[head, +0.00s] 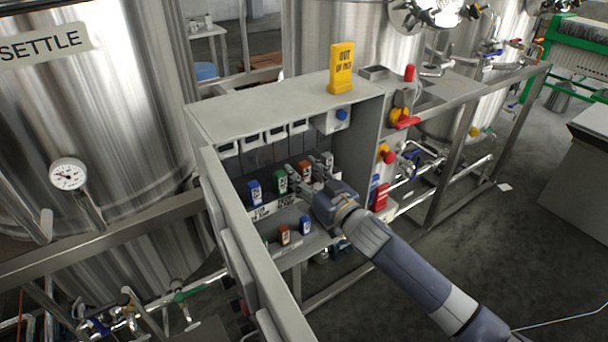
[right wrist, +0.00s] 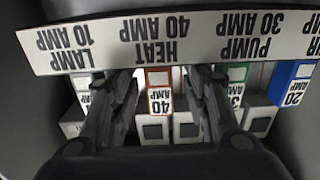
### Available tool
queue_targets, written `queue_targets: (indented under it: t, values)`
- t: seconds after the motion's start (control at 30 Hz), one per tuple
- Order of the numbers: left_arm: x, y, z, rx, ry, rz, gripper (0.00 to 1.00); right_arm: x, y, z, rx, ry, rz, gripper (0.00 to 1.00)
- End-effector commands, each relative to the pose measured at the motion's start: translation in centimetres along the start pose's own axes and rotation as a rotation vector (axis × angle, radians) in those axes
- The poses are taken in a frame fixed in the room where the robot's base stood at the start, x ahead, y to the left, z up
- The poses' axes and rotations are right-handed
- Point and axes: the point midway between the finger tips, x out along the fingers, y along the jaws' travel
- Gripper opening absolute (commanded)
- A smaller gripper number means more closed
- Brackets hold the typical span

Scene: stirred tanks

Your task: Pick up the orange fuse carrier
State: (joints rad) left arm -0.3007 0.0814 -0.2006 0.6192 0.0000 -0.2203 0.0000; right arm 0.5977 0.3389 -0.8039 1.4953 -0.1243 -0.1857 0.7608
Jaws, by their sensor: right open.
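An orange fuse carrier (head: 305,168) sits in the upper row of the grey open cabinet. In the right wrist view this orange carrier (right wrist: 159,92) reads 40 AMP, upside down, below the HEAT 40 AMP label. My right gripper (head: 306,178) reaches into the cabinet, open, with one finger on each side of the orange carrier. Gaps show between the fingers and the carrier. Another orange carrier (head: 284,236) stands on the lower shelf. My left gripper is not in view.
A green carrier (head: 281,181) and a blue carrier (head: 254,192) share the upper row. Another blue carrier (head: 305,225) is on the lower shelf. A label strip (right wrist: 170,40) crosses close to my right fingers. A yellow OUT OF sign (head: 341,68) stands on the cabinet top.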

Motion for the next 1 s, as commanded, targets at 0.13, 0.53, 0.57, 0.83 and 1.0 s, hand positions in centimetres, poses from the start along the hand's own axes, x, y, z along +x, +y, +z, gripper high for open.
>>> queue_targets:
  t: [0.13,0.53,0.57,0.83,1.0]
  values:
    - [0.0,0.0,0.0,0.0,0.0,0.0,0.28,0.2,0.0,0.0,0.0,0.001,-0.001,0.43]
    - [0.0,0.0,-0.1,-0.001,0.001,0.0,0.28,0.1,0.0,0.0,0.0,0.0,0.0,0.0]
    - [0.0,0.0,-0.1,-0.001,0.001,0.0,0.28,0.1,0.0,0.0,0.0,0.001,0.0,0.0]
    - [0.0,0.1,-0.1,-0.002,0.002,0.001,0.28,0.1,0.0,-0.2,0.0,0.001,0.0,0.0]
    - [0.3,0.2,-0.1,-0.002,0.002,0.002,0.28,0.1,0.1,-1.3,-0.003,0.004,0.0,0.0]
